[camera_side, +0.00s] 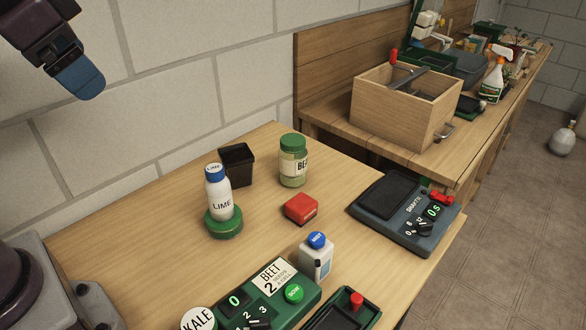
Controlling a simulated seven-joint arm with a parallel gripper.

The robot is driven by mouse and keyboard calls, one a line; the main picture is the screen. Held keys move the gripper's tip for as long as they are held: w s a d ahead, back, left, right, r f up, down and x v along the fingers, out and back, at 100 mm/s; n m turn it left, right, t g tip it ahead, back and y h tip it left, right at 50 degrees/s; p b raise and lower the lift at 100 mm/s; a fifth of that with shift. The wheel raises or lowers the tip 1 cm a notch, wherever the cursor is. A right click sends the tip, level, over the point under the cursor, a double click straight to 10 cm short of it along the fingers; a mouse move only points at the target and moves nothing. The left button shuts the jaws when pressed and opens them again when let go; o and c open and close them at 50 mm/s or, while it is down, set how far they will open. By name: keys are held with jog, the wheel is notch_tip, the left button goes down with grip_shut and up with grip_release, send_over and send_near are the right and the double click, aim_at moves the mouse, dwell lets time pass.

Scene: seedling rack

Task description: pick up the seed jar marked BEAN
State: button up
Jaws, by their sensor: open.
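The seed jar (292,163) stands upright on the wooden table near its back edge. It is clear glass with a green lid and pale contents. My gripper (79,78) is at the upper left, high above the table and far to the left of the jar. It is open, with a blue finger showing, and touches nothing. Part of it is hard to make out.
A black pot (237,165) and a LIME bottle (218,192) on a green base stand left of the jar. A red block (300,208) lies in front. A white bottle (316,258), a green seeder panel (255,300) and a dark scale (405,212) stand nearer.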

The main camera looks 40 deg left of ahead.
aim_at(291, 150)
jog(key=w+a+m+y, duration=0.2)
jog(key=w+m+y, duration=0.2)
jog(key=w+m, duration=0.25)
jog(key=w+a+m+y, duration=0.3)
jog(key=w+m, duration=0.2)
jog(key=w, duration=0.3)
jog(key=w+d+m+t+y, duration=0.2)
jog(key=w+d+m+t, duration=0.8)
jog(key=w+m, duration=0.4)
notch_tip(291, 150, down, 30)
jog(key=d+f+m, duration=0.1)
jog(key=d+m, duration=0.1)
jog(key=x, duration=0.6)
jog(key=shift+w+a, duration=0.15)
jog(key=shift+a, duration=0.15)
jog(key=shift+x, duration=3.15)
